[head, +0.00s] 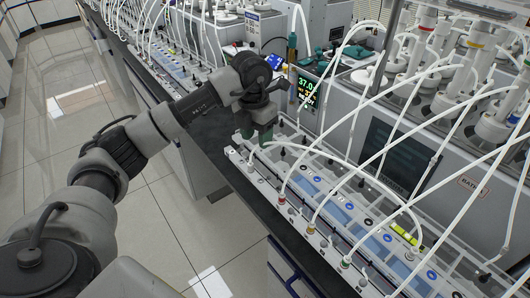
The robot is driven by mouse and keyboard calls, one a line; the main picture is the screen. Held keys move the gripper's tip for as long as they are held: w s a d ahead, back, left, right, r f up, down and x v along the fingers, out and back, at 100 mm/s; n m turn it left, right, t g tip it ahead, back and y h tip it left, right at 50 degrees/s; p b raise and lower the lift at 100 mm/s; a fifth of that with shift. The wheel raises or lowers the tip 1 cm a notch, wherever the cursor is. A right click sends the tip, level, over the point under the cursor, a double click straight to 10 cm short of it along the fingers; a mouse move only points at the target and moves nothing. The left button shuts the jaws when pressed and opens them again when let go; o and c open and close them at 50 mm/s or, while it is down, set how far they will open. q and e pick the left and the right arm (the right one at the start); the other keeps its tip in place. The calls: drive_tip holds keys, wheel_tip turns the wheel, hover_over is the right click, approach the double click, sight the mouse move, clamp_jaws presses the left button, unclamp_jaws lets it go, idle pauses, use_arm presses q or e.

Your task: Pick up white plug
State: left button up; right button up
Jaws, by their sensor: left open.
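My left arm comes in from the left, and its left gripper (256,134) hangs fingers-down over the far left end of the long white panel unit (262,184). The gripper is open, with greenish fingertips. No white plug can be told apart clearly; at this size it may be hidden by the fingers or lost among the white tubes (297,158). Several of these tubes arch down to small coloured ports along the panel. I cannot tell whether the fingers touch anything. My right gripper is not in view.
A water bath (468,184) with a dark window and several white-capped bottles stands behind the panel. A display (307,90) reads 37.0. A yellow-green level (406,236) lies on the panel. More tubed equipment lines the bench behind. The tiled floor (152,230) at left is clear.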

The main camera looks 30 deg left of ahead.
sight(251, 163)
use_arm(q)
drive_tip(key=shift+y, duration=0.3)
drive_tip(key=f, duration=0.1)
drive_tip(key=a+f, duration=0.1)
drive_tip(key=f, duration=0.1)
drive_tip(key=s+f+p, duration=0.1)
drive_tip(key=shift+a+f, duration=0.15)
drive_tip(key=shift+f, duration=0.05)
drive_tip(key=shift+w+f, duration=0.15)
drive_tip(key=shift+f, duration=0.2)
drive_tip(key=f, duration=0.1)
drive_tip(key=f+p, duration=0.1)
drive_tip(key=f, duration=0.1)
drive_tip(key=shift+s+a+f+p, duration=0.1)
drive_tip(key=shift+s+f+p, duration=0.15)
drive_tip(key=shift+p, duration=0.05)
drive_tip(key=shift+f, duration=0.55)
drive_tip(key=shift+w, duration=0.1)
drive_tip(key=c, duration=0.4)
clamp_jaws()
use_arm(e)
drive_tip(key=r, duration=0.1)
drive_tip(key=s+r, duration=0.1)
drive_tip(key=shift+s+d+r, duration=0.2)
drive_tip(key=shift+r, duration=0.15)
